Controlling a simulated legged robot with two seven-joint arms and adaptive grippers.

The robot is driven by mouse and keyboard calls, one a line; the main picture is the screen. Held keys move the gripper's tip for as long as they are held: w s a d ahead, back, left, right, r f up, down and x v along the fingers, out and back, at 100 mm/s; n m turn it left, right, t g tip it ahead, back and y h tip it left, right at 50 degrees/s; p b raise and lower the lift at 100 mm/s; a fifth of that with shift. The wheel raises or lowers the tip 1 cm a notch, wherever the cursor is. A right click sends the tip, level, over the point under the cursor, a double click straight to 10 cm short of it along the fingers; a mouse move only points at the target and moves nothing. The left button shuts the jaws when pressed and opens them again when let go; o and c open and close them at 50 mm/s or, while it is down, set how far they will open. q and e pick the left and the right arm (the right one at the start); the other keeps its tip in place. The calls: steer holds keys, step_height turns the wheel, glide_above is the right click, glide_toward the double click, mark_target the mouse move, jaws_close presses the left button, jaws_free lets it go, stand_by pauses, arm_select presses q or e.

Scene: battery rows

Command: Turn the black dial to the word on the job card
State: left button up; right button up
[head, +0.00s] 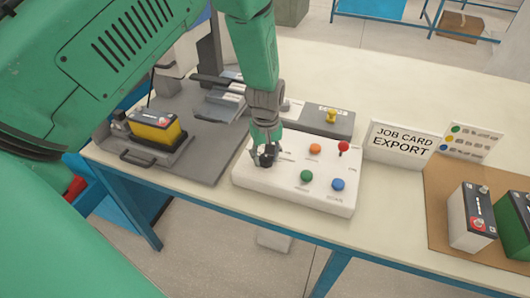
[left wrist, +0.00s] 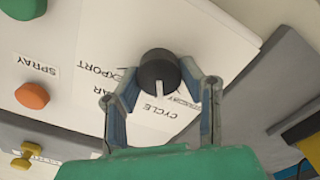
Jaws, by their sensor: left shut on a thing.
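The job card (head: 401,140) stands upright on the table behind the control box and reads EXPORT. The black dial (left wrist: 159,70) is on the white control box (head: 250,177). My left gripper (head: 266,157) reaches down onto the dial, and in the left wrist view its two fingers (left wrist: 162,72) are shut on the dial's sides. The dial's white mark points down in that view, towards the CYCLE label (left wrist: 153,113). The EXPORT label (left wrist: 98,69) lies to the left of the dial there. Part of the dial's label ring is hidden by the fingers. My right gripper is not in view.
Orange (head: 315,148), green (head: 306,176) and blue (head: 338,184) buttons and a red-topped lever (head: 343,147) sit close to the dial. A grey box with a yellow knob (head: 331,116) is behind. A battery fixture (head: 205,150) is left; batteries (head: 468,217) stand right.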

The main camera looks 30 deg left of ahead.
arm_select(q)
steer(key=m, duration=0.2)
steer(key=m+p, duration=0.1)
steer(key=m, duration=0.1)
steer(key=shift+d+m, duration=0.2)
steer(key=shift+m, duration=0.1)
steer(key=m+p, duration=0.1)
steer(key=m, duration=0.3)
steer(key=shift+s+m, duration=0.1)
steer(key=shift+m, duration=0.2)
steer(key=m+p, duration=0.1)
steer(key=m, duration=0.3)
steer(key=shift+m, duration=0.3)
steer(key=shift+a+m+p, duration=0.1)
steer(key=shift+m+p, duration=0.25)
steer(key=shift+m, duration=1.75)
steer(key=o, duration=0.9)
steer(key=shift+o, duration=1.2)
steer(key=shift+s, duration=0.1)
steer(key=shift+a+r, duration=0.1)
